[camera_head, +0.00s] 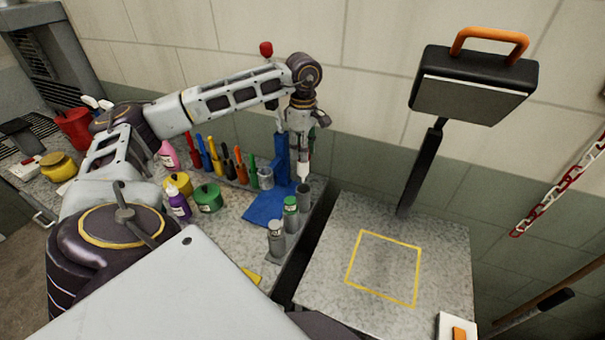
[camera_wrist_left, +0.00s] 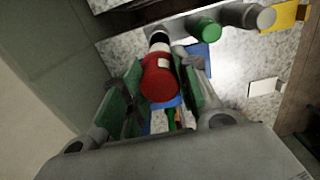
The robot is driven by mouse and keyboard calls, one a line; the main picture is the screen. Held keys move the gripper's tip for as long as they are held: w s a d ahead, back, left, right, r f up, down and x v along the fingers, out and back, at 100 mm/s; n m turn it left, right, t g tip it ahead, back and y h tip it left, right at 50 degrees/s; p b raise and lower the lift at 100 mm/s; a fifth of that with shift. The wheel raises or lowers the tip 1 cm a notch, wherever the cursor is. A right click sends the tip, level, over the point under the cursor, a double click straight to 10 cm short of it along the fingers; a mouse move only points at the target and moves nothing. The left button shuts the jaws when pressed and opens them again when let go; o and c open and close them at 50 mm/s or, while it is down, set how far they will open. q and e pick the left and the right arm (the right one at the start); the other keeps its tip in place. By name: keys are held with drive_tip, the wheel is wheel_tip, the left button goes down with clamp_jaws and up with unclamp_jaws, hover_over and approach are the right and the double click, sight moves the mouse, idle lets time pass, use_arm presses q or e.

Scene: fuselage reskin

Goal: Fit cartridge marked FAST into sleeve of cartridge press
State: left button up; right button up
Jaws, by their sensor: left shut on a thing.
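My left gripper (camera_head: 302,150) is shut on a red cartridge (camera_wrist_left: 159,78) with a small white label. The label is too small to read. Its pale tip (camera_head: 303,172) points down in the head view. It hangs just above the farthest grey tube (camera_head: 303,190) of a short row; I cannot tell whether they touch. The row also holds a green-topped cartridge (camera_head: 290,203) and a grey-topped cartridge (camera_head: 276,229). The blue cartridge press (camera_head: 281,160) stands just left of the gripper, its blue base (camera_head: 262,209) on the bench. Its sleeve is not clearly distinguishable. My right gripper is out of view.
A rack of coloured markers (camera_head: 215,155) stands behind the bottles and pots, including a green pot (camera_head: 208,197). A clear beaker-like cup (camera_head: 265,178) is beside the press. A yellow-outlined square (camera_head: 385,266) on the right worktop is empty.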

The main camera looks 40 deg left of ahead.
use_arm(q)
drive_tip(key=shift+s+a+r, duration=0.15)
drive_tip(key=shift+a+r, duration=0.15)
drive_tip(key=shift+a, duration=0.1)
drive_tip(key=s+a+r+n+b, duration=0.2)
drive_tip(key=s+a+r+n, duration=0.4)
drive_tip(key=s+a+r, duration=0.1)
drive_tip(key=shift+a+r+b, duration=0.3)
drive_tip(key=shift+a+r, duration=0.6)
drive_tip(key=shift+a, duration=0.1)
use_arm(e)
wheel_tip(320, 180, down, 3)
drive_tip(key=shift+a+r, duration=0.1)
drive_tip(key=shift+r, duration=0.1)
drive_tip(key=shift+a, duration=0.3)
use_arm(q)
drive_tip(key=shift+f+b, duration=2)
drive_tip(key=shift+f, duration=0.55)
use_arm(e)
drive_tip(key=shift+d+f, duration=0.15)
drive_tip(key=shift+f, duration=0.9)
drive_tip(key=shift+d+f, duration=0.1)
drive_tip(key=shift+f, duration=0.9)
